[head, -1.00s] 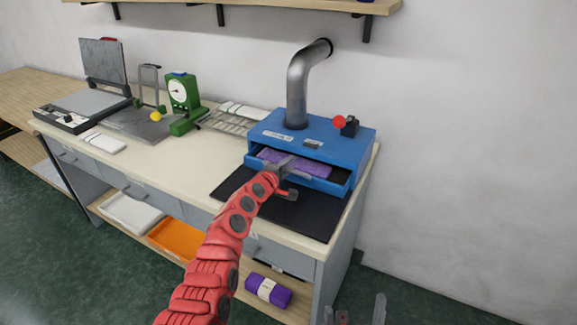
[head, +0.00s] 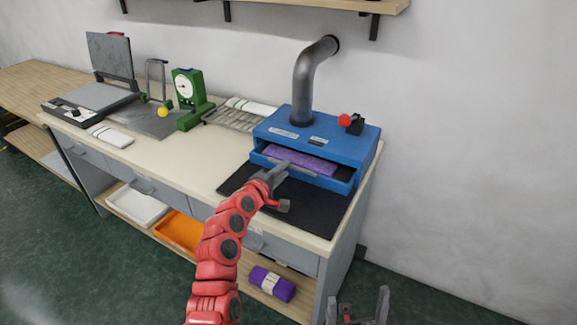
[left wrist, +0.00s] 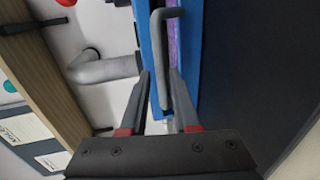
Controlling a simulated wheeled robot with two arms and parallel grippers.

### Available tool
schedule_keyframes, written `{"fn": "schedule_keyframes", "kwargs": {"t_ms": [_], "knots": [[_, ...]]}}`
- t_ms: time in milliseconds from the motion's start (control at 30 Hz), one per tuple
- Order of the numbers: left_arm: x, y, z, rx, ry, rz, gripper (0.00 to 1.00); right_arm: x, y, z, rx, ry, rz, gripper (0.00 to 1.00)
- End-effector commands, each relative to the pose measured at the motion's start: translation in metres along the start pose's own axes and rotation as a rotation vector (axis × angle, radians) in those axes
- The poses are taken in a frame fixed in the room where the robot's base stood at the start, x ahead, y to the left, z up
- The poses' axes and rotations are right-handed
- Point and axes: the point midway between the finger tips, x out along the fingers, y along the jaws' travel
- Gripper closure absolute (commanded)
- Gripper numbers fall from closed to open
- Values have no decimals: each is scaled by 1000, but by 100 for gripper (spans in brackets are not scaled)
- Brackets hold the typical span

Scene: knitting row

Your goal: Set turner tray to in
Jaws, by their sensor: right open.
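The turner is a blue box (head: 340,146) with a grey pipe on top, at the right end of the bench in the head view. Its blue tray (head: 342,187) is pulled partly out at the front, with a folded purple cloth (head: 305,162) in it. My left gripper (head: 279,172) is at the tray's front. In the left wrist view, the tray's grey handle (left wrist: 163,60) runs between the two fingertips (left wrist: 160,82), with gaps visible; the jaws look open around it. My right gripper (head: 358,298) is open and empty at the bottom edge, away from the bench.
A black mat (head: 315,212) lies in front of the turner. A red knob (head: 345,121) is on its top right. A green dial scale (head: 187,92) and wire rack (head: 232,117) stand to the left. A wall shelf (head: 300,8) hangs above. The bench's middle is clear.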

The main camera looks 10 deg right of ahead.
Motion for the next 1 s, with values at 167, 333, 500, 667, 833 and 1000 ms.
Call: {"fn": "schedule_keyframes", "kwargs": {"t_ms": [167,333,500,667,833,1000], "knots": [[-28,-3,-1,-2,2,-1,70,-3,0,0,0,0,0,0],[-57,-2,-1,-1,2,0,70,-6,0,1,0,0,0,0],[-81,-2,0,-3,1,-1,70,-9,0,2,0,0,0,0],[-96,-2,-1,-1,1,-3,70,-10,0,2,0,0,0,0],[-100,-2,0,-2,0,-5,70,-10,0,2,0,0,0,0],[-100,-2,0,-2,0,-5,70,-10,0,2,0,0,0,0]]}}
